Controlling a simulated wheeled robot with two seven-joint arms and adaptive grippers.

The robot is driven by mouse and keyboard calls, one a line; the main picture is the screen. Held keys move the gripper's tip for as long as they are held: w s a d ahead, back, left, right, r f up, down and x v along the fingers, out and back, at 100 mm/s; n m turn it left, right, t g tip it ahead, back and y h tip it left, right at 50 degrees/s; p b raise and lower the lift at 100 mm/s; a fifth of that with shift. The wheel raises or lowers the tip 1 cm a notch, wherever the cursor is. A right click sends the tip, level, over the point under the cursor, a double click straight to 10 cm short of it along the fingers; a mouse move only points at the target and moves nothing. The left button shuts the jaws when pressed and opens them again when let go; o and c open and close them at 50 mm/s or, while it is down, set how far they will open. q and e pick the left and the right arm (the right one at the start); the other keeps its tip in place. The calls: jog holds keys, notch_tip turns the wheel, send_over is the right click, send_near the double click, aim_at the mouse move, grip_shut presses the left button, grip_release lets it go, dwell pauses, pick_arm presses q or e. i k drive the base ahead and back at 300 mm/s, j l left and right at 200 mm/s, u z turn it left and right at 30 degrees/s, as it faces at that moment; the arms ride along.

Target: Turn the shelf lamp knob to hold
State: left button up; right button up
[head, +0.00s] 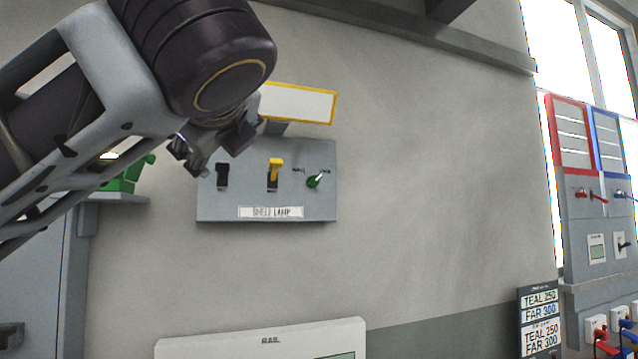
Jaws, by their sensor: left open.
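The shelf lamp panel (265,200) is a grey box on the wall, with a white "SHELF LAMP" label at its lower edge. Its green knob (314,181) is at the right side, with a pale pointer slanting up to the right. Small labels beside the knob are too small to read. A yellow lever (274,168) is in the middle and a black switch (222,176) at the left. My left gripper (212,150) is open and empty, in front of the panel's upper left corner, left of the knob. It hides that corner. My right gripper is out of view.
A blank yellow-framed sign (300,104) is above the panel. A green object (125,177) sits on a shelf at left. A pale box (265,340) is below. Red and blue panels (590,150) stand at far right. The wall right of the lamp panel is clear.

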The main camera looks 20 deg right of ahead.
aim_at(312, 181)
jog(key=i+l, duration=0.3)
jog(key=l, duration=0.15)
jog(key=i+l, duration=0.25)
jog(key=l, duration=0.2)
jog(key=i+l, duration=0.3)
jog(key=l, duration=0.1)
